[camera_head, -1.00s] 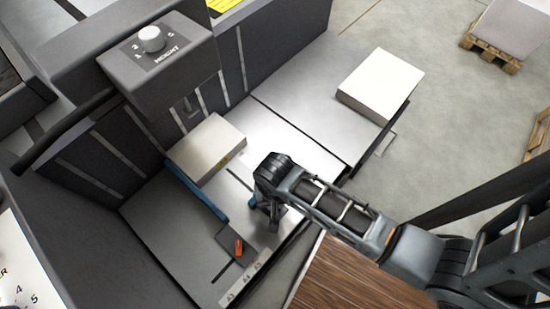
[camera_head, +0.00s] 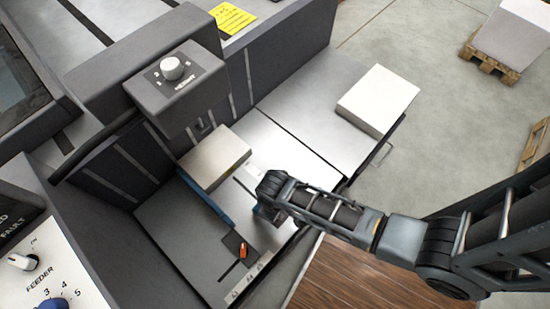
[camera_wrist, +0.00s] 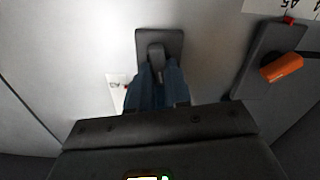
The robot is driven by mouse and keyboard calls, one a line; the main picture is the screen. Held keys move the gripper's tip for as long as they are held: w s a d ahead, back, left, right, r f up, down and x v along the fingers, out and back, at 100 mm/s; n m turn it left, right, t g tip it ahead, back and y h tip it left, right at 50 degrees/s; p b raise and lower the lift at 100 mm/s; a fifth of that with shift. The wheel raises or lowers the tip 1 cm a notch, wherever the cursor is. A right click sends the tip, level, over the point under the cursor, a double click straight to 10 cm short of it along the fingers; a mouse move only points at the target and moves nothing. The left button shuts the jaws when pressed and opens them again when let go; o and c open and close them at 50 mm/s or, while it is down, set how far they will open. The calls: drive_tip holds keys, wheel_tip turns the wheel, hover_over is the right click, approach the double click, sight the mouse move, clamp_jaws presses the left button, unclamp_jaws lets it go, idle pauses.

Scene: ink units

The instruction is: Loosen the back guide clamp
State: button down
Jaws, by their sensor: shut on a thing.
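In the head view my gripper (camera_head: 263,213) is low over the table, and my wrist hides the held clamp. A second clamp with an orange lever (camera_wrist: 281,67) sits to the right in the wrist view, apart from my fingers. Its lever also shows in the head view (camera_head: 243,250), near the front edge.
A blue guide bar (camera_head: 207,197) runs beside a pale paper block (camera_head: 214,158). A white stack (camera_head: 378,98) lies farther back. A grey housing with a white knob (camera_head: 171,68) overhangs the table. A control panel (camera_head: 25,285) is at lower left.

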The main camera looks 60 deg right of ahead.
drive_tip(key=n+p, duration=0.1)
drive_tip(key=n, duration=0.2)
drive_tip(key=shift+a+r+n, duration=0.1)
drive_tip(key=shift+a+n, duration=0.05)
drive_tip(key=shift+n, duration=0.15)
drive_tip(key=shift+s+a+n+p, duration=0.1)
drive_tip(key=shift+n+p, duration=0.55)
drive_tip(key=shift+n, duration=0.85)
drive_tip(key=c, duration=1.1)
unclamp_jaws()
drive_tip(key=shift+r+p, duration=0.4)
drive_tip(key=shift+r, duration=3.4)
